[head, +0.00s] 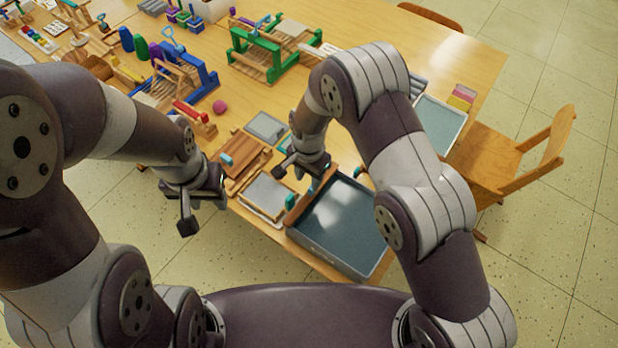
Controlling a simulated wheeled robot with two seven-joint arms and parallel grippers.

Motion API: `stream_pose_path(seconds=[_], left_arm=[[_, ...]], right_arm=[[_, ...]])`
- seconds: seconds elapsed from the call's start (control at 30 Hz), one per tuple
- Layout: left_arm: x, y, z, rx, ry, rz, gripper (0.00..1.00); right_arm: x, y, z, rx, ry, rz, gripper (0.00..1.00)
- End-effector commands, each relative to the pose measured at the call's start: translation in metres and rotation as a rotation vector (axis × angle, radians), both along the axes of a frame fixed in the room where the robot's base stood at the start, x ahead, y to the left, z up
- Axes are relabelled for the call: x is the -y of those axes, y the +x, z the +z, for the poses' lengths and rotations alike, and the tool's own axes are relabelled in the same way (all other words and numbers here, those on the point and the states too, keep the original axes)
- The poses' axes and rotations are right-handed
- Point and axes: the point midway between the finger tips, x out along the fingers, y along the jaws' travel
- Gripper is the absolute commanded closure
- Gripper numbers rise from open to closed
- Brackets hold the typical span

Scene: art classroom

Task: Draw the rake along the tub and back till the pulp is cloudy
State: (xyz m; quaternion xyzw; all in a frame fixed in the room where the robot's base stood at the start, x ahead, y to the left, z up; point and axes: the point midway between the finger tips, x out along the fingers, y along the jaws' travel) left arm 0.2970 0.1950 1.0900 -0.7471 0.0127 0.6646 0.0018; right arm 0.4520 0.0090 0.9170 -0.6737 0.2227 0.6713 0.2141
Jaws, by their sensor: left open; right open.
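The grey tub (325,259) stands at the table's near edge, with flat, dull blue-grey pulp (345,222) in it. A brown wooden piece with a teal part (297,209), which may be the rake, lies at the tub's left rim; my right arm partly hides this area. My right gripper (302,173) is open, above the tub's far left corner and close to that piece. I cannot tell whether it touches anything. My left gripper (203,204) is open and empty, off the table's near edge, left of the tub.
A framed grey screen (267,196) and a slatted wooden board (240,160) lie left of the tub. A grey tray (440,124) lies behind my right arm. Small looms (268,52) crowd the table's far side. A wooden chair (505,160) stands at the right.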

Motion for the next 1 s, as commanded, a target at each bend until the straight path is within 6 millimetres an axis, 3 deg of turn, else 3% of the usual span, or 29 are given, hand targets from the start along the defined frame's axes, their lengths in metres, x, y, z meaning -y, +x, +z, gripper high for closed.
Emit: stream_pose_path(seconds=[0.2, 0.53, 0.57, 0.67, 0.7, 1.0], left_arm=[[0.0, 0.0, 0.008, 0.0, 0.0, -0.001, 0.57], [0.0, 0.0, 0.008, 0.0, 0.0, 0.0, 0.57], [0.0, 0.0, 0.008, 0.0, 0.0, 0.0, 0.57], [0.0, 0.0, 0.008, 0.0, 0.0, 0.0, 0.57], [0.0, 0.0, 0.008, 0.0, 0.0, -0.001, 0.57], [0.0, 0.0, 0.008, 0.0, 0.0, 0.0, 0.57]], right_arm=[[0.001, 0.0, -0.031, -0.001, -0.001, -0.001, 0.6], [0.001, 0.0, -0.037, 0.0, 0.0, -0.001, 0.6], [0.001, 0.0, -0.037, 0.0, 0.0, -0.001, 0.63], [0.001, 0.0, -0.037, 0.001, -0.001, -0.001, 0.95], [0.001, 0.0, -0.037, 0.001, -0.001, -0.001, 1.0], [0.003, -0.001, -0.036, 0.003, 0.0, -0.001, 1.0]])
